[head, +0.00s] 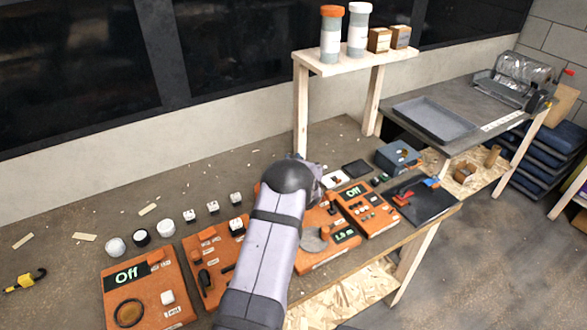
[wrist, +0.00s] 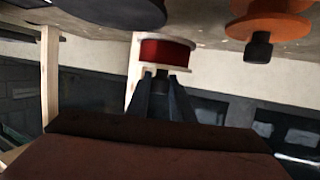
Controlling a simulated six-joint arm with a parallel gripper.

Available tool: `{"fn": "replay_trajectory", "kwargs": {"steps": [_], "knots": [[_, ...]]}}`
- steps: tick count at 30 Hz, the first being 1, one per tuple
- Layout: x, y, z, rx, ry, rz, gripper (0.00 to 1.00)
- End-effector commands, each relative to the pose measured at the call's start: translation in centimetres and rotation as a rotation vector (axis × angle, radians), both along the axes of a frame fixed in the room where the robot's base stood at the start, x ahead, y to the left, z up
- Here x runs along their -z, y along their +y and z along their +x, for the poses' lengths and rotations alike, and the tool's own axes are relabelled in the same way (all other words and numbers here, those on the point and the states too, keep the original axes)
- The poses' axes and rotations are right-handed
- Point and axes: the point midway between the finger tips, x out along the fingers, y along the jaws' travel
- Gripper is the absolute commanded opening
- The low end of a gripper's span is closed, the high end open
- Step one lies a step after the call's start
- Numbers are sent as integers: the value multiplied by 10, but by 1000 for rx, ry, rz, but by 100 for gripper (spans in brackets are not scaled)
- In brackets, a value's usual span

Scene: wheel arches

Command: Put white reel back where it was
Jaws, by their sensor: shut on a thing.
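In the wrist view, a reel with pale white flanges and a dark red winding (wrist: 166,51) is at the fingertips of my gripper (wrist: 161,78). The two dark fingers are closed on the short dark stub at its near end. In the head view my arm reaches over the orange panels at mid table, and its end hides the fingers and the reel. Whether the reel touches anything behind it is unclear.
Near the reel in the wrist view are a black round thing (wrist: 115,12) and an orange round thing with a dark stub (wrist: 268,24). In the head view, orange panels (head: 145,290) line the bench front. A wooden shelf (head: 350,62) stands behind, with bottles on top.

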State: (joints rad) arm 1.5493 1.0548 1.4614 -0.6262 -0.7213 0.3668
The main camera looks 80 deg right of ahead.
Motion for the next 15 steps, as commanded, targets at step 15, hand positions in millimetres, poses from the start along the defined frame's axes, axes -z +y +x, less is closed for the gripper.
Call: {"fn": "replay_trajectory", "kwargs": {"steps": [15], "knots": [[40, 0, 0, 1, -2, 1, 0]]}}
